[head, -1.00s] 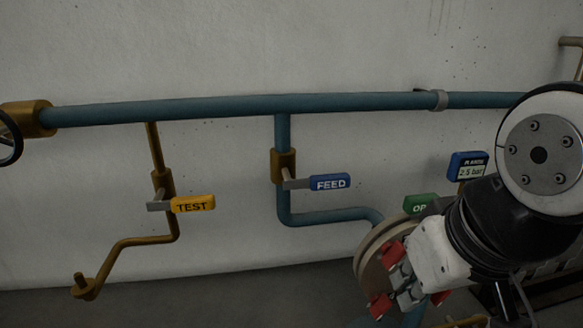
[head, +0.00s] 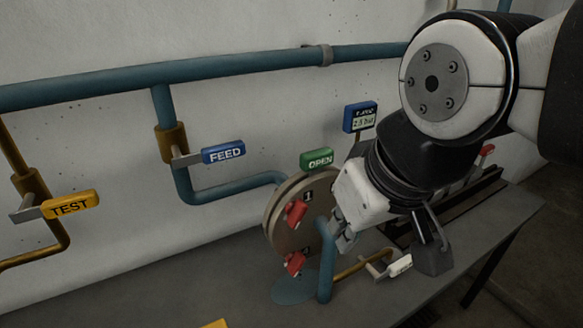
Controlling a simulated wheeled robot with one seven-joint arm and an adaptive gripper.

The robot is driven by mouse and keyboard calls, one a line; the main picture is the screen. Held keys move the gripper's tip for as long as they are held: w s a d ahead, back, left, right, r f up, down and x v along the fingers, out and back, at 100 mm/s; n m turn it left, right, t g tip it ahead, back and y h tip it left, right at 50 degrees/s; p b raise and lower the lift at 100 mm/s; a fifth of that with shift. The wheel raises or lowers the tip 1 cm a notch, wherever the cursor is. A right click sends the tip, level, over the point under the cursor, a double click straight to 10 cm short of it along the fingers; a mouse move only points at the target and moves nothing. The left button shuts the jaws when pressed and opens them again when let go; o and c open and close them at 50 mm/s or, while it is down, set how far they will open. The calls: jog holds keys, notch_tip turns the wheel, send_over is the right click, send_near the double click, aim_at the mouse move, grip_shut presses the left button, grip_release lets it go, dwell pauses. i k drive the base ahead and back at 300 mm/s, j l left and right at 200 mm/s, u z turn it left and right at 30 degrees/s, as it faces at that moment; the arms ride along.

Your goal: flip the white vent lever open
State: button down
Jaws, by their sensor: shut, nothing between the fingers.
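The white vent lever (head: 399,266) is low at the right of centre in the head view, at the end of a brass pipe (head: 352,271) beside the round flange. Its lettering is too small to read surely. My gripper (head: 345,241) is shut and empty. It is up and left of the white lever, in front of the flange's right side, and appears apart from the lever.
The round flange (head: 274,228) carries red clamps (head: 294,213) and a green OPEN tag (head: 316,159). Blue FEED (head: 224,152) and yellow TEST (head: 70,205) levers are at left. A gauge (head: 360,117) stands behind.

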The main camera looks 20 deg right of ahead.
aim_at(395, 268)
jog(key=l+z, duration=0.1)
jog(key=z, duration=0.7)
jog(key=k+u, duration=0.15)
